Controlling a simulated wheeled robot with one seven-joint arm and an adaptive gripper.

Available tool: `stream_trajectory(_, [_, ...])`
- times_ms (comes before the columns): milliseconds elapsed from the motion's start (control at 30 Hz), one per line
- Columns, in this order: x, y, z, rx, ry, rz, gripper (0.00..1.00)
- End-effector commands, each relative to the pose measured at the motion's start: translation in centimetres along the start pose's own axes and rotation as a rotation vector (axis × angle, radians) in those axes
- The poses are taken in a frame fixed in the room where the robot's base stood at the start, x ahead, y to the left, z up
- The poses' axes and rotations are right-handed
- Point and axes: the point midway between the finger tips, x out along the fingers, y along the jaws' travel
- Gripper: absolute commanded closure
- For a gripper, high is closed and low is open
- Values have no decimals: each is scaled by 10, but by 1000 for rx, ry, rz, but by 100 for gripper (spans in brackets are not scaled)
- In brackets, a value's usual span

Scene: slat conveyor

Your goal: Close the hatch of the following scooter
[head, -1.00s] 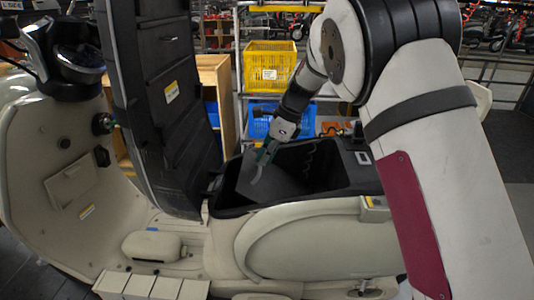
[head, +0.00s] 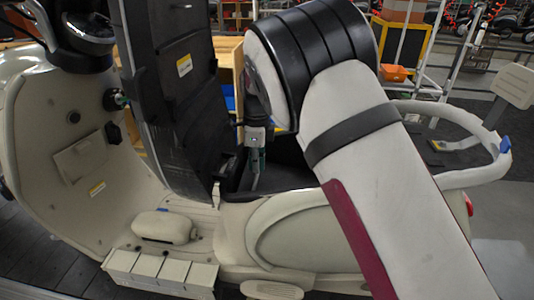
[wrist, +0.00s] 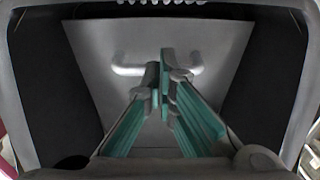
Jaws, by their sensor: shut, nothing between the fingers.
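The cream scooter (head: 300,235) stands side-on in the head view. Its hatch (head: 165,110) is a tall panel with a black ribbed inner face, standing open and nearly upright at the left end of the dark storage well (head: 285,180). My gripper (head: 253,186) points down at the well, just right of the hatch's lower part. Contact with the hatch cannot be told. In the wrist view, the teal fingers (wrist: 160,72) are together and empty in front of a grey panel with a pale bar (wrist: 128,70). My arm hides much of the well.
A pale looped rear rail (head: 450,180) is at the right. An orange bin (head: 396,73) and racks stand behind. Dark floor is open at the far right.

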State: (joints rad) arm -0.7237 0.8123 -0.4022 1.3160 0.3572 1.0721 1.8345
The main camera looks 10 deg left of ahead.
Motion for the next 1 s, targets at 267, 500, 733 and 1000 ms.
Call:
stream_trajectory(267, [35, -1, 11, 2, -2, 0, 100])
stream_trajectory(500, [47, -1, 14, 2, -3, -1, 100])
stream_trajectory(733, [50, 0, 14, 2, -3, 2, 100])
stream_trajectory(1000, [51, 2, 14, 1, -1, 6, 100])
